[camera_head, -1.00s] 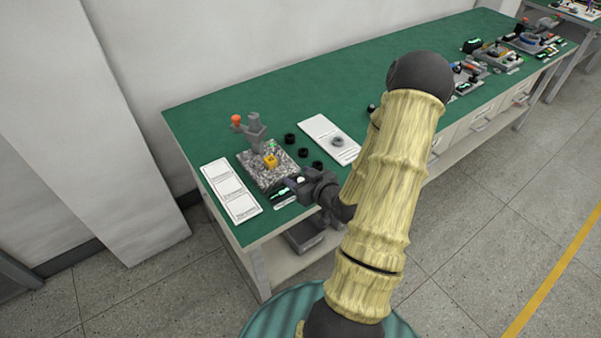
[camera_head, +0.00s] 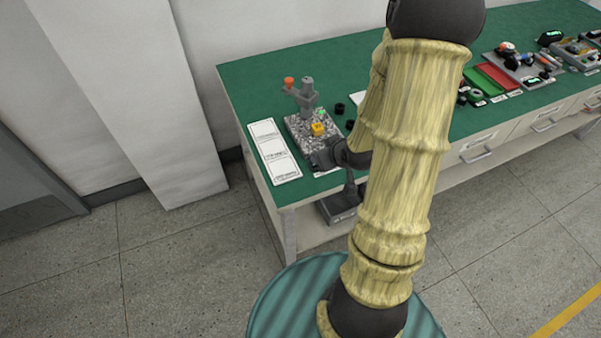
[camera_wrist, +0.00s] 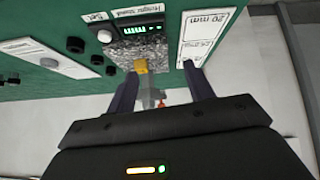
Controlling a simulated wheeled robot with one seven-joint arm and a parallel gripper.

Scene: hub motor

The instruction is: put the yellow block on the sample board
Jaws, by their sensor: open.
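The yellow block (camera_head: 318,129) sits on the speckled stone plate (camera_head: 297,127) of a grey stand. In the wrist view the yellow block (camera_wrist: 140,66) shows close to the left fingertip. A white board with three marked fields (camera_head: 273,151), which I take as the sample board, lies left of the plate and looks empty; it also shows in the wrist view (camera_wrist: 205,28). My gripper (camera_wrist: 160,70) is open, with nothing held between its fingers.
The grey stand (camera_head: 307,98) with an orange knob (camera_head: 289,82) rises behind the block. Black round parts (camera_head: 340,108) lie right of the plate. A lit green display (camera_wrist: 135,30) stands by the plate. Farther right are red and green trays (camera_head: 497,76).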

